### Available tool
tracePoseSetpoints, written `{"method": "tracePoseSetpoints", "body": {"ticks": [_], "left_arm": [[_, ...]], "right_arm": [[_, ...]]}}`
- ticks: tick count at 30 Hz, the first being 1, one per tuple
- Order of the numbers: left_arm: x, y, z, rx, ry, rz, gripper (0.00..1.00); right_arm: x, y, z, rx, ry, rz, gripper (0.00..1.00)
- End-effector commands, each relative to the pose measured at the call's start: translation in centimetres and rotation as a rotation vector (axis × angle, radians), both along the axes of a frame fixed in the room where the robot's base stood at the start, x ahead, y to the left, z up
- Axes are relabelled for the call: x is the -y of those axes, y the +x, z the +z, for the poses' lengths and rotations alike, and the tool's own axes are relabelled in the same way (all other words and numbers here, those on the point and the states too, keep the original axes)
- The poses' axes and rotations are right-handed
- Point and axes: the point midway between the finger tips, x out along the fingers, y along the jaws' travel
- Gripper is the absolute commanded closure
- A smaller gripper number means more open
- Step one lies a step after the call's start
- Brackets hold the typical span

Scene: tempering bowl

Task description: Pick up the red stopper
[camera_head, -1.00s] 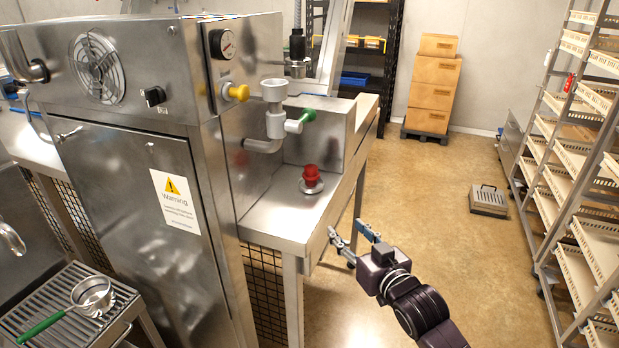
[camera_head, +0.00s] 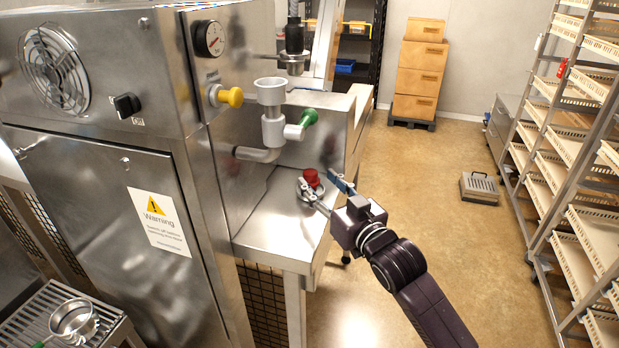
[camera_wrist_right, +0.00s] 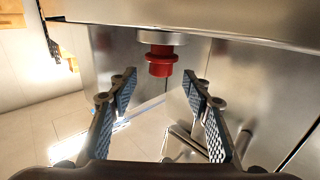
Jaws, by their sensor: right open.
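The red stopper (camera_head: 311,177) sits on a round metal base (camera_head: 303,193) on the steel counter beside the machine. My right gripper (camera_head: 325,187) is open at the stopper, with its fingers partly covering the base. In the right wrist view the stopper (camera_wrist_right: 160,63) hangs upside down in the picture, centred between the open fingers (camera_wrist_right: 160,86) and seemingly just beyond their tips. No contact shows, and nothing is between the pads. My left gripper is not in view.
The steel counter (camera_head: 268,233) has bare room in front of the stopper. A white funnel fitting with a green knob (camera_head: 308,117) stands behind it. The machine cabinet (camera_head: 105,190) rises on the left.

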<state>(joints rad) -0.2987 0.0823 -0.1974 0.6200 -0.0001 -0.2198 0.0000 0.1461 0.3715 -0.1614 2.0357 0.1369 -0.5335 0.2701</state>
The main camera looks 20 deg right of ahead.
Motion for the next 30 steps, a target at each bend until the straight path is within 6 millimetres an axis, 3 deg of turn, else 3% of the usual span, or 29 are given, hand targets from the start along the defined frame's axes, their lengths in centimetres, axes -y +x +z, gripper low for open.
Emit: {"method": "tracePoseSetpoints", "body": {"ticks": [3,6,12,19,30], "left_arm": [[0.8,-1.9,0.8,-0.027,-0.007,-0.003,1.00],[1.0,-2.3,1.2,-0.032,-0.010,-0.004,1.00],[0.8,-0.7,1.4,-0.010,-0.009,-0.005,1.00],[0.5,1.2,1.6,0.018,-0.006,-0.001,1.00],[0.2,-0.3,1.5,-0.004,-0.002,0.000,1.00]], "right_arm": [[-0.4,1.7,0.5,0.000,0.001,0.000,0.55],[-0.7,3.0,0.4,0.001,0.000,0.000,0.55],[-1.0,4.4,0.2,0.000,0.000,0.001,0.55],[-1.0,4.5,0.2,0.000,0.000,0.001,0.56],[-1.0,4.4,0.2,0.000,0.000,0.001,0.94]]}}
